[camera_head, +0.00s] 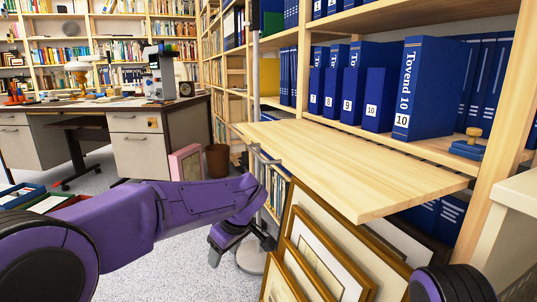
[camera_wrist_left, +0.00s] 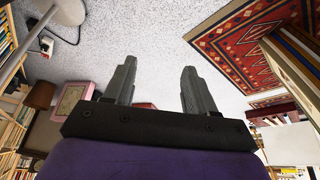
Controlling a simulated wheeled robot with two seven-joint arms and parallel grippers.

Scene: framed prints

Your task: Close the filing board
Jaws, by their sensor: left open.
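The filing board (camera_head: 350,160) is a flat light-wood panel. It juts out level from the shelf unit in the head view, with its front edge toward me. My left gripper (camera_head: 240,250) hangs below and to the left of the board, apart from it, beside a metal pole. In the left wrist view my left gripper (camera_wrist_left: 156,85) is open and empty, its two dark fingers apart over the speckled floor. The board does not show clearly in the left wrist view. My right gripper is not seen; only a dark, rounded part of me shows at the bottom right.
Framed prints (camera_head: 315,262) lean below the board. Blue binders (camera_head: 432,88) stand on the shelf above it. A metal pole (camera_head: 256,70) rises by the board's left end. A desk (camera_head: 135,140) and a brown bin (camera_head: 217,160) stand at the back left, with open floor between.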

